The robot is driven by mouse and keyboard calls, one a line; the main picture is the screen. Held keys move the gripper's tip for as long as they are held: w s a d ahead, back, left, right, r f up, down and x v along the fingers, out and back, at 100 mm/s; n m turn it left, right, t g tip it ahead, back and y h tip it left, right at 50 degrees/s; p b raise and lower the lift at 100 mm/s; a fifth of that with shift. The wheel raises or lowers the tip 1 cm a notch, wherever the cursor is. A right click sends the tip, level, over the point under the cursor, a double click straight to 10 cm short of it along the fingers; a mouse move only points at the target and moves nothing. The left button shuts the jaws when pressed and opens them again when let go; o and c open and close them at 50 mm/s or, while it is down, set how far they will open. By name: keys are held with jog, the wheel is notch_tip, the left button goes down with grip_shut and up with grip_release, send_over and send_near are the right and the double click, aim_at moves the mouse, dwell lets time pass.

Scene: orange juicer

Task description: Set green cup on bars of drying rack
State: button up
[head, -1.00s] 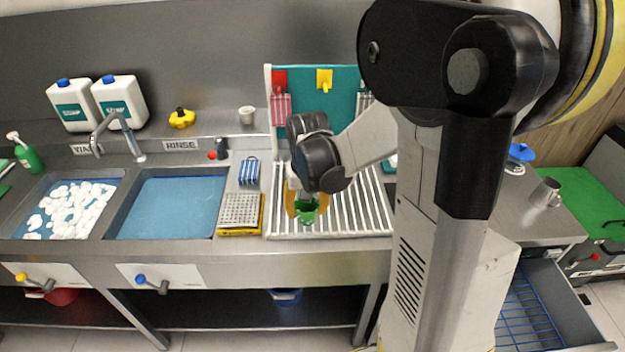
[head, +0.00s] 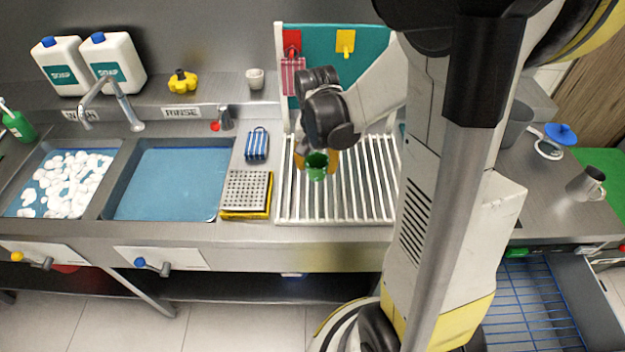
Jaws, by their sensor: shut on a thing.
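The green cup (head: 317,168) is in my gripper (head: 316,163), which is shut on it. Yellow-orange fingertips show on both sides of the cup. The cup appears over the white bars of the drying rack (head: 362,208), towards the rack's left half. I cannot tell whether the cup touches the bars or hangs just above them. My arm hides the back right part of the rack.
Left of the rack lie a metal grid tray on a yellow block (head: 246,192) and a blue striped item (head: 257,145). The rinse sink (head: 170,185) is further left. A teal board (head: 365,52) with red and yellow hooks stands behind. A metal mug (head: 587,184) stands at right.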

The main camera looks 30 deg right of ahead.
aim_at(311, 178)
jog(key=shift+w+a+f, duration=0.4)
jog(key=shift+a+f, duration=0.1)
jog(key=shift+a, duration=0.15)
jog(key=shift+f+b, duration=0.8)
jog(key=shift+f, duration=1.15)
jog(key=shift+f, duration=0.2)
jog(key=o, duration=1.2)
jog(key=shift+r, duration=0.1)
